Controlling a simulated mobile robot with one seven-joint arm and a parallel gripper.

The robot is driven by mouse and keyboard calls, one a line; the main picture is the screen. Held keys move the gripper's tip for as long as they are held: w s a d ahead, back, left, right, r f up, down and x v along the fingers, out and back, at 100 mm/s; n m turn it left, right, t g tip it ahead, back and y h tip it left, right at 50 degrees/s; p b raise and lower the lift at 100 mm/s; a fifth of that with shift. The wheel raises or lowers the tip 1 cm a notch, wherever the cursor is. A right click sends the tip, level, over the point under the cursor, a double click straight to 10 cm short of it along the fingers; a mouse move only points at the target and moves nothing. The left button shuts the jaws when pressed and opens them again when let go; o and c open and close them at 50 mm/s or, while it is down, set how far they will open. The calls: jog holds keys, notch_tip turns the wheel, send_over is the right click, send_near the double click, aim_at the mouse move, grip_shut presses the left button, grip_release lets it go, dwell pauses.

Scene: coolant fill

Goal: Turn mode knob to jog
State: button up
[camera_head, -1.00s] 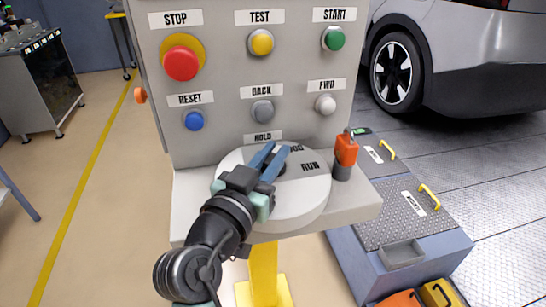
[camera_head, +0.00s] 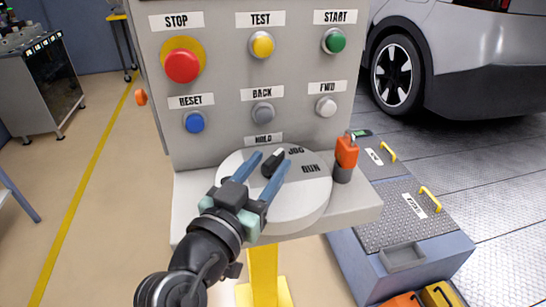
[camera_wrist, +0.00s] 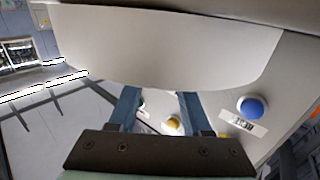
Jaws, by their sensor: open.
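The mode knob (camera_head: 273,162) is a small black bar on a round white dial (camera_head: 310,200) below the button panel. It is tilted up and to the right, its upper end near the JOG mark (camera_head: 296,150). The HOLD label (camera_head: 263,139) is above it and RUN (camera_head: 311,168) to its right. My gripper (camera_head: 270,161) is open, its two blue fingers spread on either side of the knob; whether either touches it I cannot tell. The fingers also show in the wrist view (camera_wrist: 158,100), where a large pale surface fills the top and the knob is not visible.
The grey panel holds a red STOP button (camera_head: 182,66), a blue RESET button (camera_head: 194,122) and several others. An orange-red padlock-like object (camera_head: 346,150) stands close to the dial's right. A car (camera_head: 450,60) is behind at right.

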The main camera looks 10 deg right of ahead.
jog(key=v, duration=1)
